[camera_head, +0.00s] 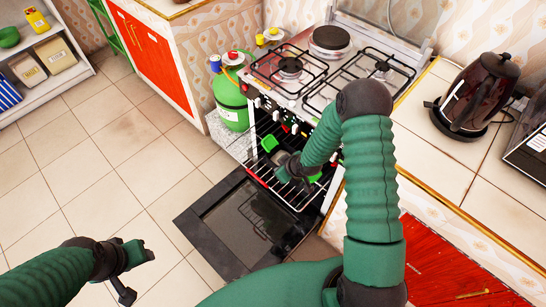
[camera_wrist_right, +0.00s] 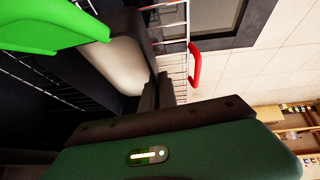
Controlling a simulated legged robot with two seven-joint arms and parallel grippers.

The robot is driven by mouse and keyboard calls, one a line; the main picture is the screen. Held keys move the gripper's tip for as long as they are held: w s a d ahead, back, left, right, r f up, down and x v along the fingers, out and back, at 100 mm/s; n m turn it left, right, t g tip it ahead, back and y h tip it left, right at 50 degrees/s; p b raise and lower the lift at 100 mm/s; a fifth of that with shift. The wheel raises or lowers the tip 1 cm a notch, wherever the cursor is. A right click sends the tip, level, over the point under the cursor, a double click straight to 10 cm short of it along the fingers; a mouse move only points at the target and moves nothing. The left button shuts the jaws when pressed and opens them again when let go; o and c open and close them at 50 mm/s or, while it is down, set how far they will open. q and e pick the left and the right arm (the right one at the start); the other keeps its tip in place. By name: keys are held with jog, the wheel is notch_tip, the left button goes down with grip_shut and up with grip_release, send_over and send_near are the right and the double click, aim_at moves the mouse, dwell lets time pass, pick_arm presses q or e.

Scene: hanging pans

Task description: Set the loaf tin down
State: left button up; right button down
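The loaf tin (camera_wrist_right: 123,62) is dark with a pale inside. It sits at or just over a wire rack in the open oven, tilted in the right wrist view. In the head view it shows small and partly hidden (camera_head: 282,157) beside my right gripper (camera_head: 290,170). In the right wrist view the dark fingers (camera_wrist_right: 158,92) meet at the tin's end wall and appear shut on it. Whether the tin's base touches the rack is hidden. My left gripper (camera_head: 136,271) is empty, fingers apart, over the floor at lower left.
The wire rack (camera_head: 297,196) is pulled partly out, above the lowered oven door (camera_head: 235,225). A bright green piece (camera_wrist_right: 50,25) is close to the tin, and a red handle (camera_wrist_right: 194,68) is at the rack's front. A green gas cylinder (camera_head: 231,100) stands left of the stove.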

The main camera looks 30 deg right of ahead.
aim_at(273, 158)
jog(key=w, duration=0.5)
jog(key=w+d+f, duration=0.1)
jog(key=w, duration=0.2)
jog(key=shift+b, duration=0.35)
notch_tip(273, 158, down, 3)
jog(key=shift+w+f, duration=0.1)
jog(key=shift+f, duration=0.05)
jog(key=c, duration=1.7)
grip_release()
pick_arm(q)
jog(key=shift+f, duration=0.65)
pick_arm(e)
jog(key=p+v, duration=0.1)
jog(key=v, duration=0.7)
jog(key=shift+a, duration=0.15)
pick_arm(q)
jog(key=shift+d+r, duration=0.15)
jog(key=shift+r, duration=0.65)
pick_arm(e)
jog(key=shift+s+a+r+m+g+h, duration=0.15)
jog(key=shift+s+a+r+m+g, duration=0.55)
jog(key=shift+s+a+r, duration=1.75)
jog(key=shift+s+a+r+m+g+h, duration=0.2)
jog(key=shift+s+a+r+m+g, duration=0.45)
jog(key=shift+s+r, duration=3.4)
jog(key=shift+s+a+r+m+g+h, duration=0.15)
jog(key=shift+s+a+r+m+g, duration=0.5)
jog(key=shift+s+a+r, duration=2.4)
